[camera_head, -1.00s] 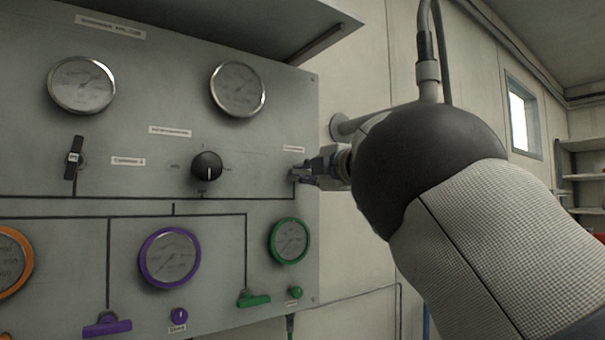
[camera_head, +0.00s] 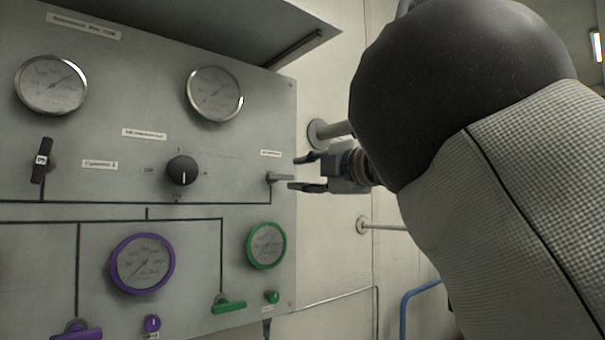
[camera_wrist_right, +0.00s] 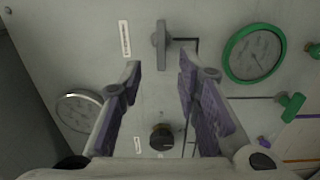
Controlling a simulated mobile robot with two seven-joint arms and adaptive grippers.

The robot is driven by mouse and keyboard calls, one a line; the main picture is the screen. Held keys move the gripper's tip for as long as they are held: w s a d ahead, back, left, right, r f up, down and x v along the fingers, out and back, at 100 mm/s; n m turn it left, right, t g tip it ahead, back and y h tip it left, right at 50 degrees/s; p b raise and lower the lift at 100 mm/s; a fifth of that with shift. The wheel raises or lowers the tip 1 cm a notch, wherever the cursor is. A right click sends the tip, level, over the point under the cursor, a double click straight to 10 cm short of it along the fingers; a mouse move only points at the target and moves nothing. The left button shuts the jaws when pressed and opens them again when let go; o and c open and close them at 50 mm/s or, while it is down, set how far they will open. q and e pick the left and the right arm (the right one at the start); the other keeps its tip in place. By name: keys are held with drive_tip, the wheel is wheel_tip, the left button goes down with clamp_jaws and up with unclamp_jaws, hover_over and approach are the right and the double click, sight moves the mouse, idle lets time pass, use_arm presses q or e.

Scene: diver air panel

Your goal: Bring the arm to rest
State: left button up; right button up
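My right gripper (camera_head: 301,174) is at the right edge of the air panel (camera_head: 215,155) in the head view. Its two fingers are apart with nothing between them. The small grey lever handle (camera_head: 281,177) at the panel's right side lies just left of the fingertips, apart from them. In the right wrist view the open fingers (camera_wrist_right: 160,80) face the panel, and the grey lever (camera_wrist_right: 161,45) shows beyond the gap between them. My right arm fills the right of the head view. My left gripper does not show.
The panel carries a black knob (camera_head: 182,171), a black lever (camera_head: 41,161), a purple-rimmed gauge (camera_head: 143,263), a green-rimmed gauge (camera_head: 267,246), a green handle (camera_head: 229,306) and a purple handle (camera_head: 77,331). A shelf-like hood (camera_head: 230,30) juts out above. A wall pipe (camera_head: 385,227) and blue rail (camera_head: 410,294) stand right.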

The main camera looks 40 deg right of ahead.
drive_tip(key=s, duration=0.3)
drive_tip(key=shift+s+d+f, duration=0.1)
drive_tip(key=shift+s, duration=0.15)
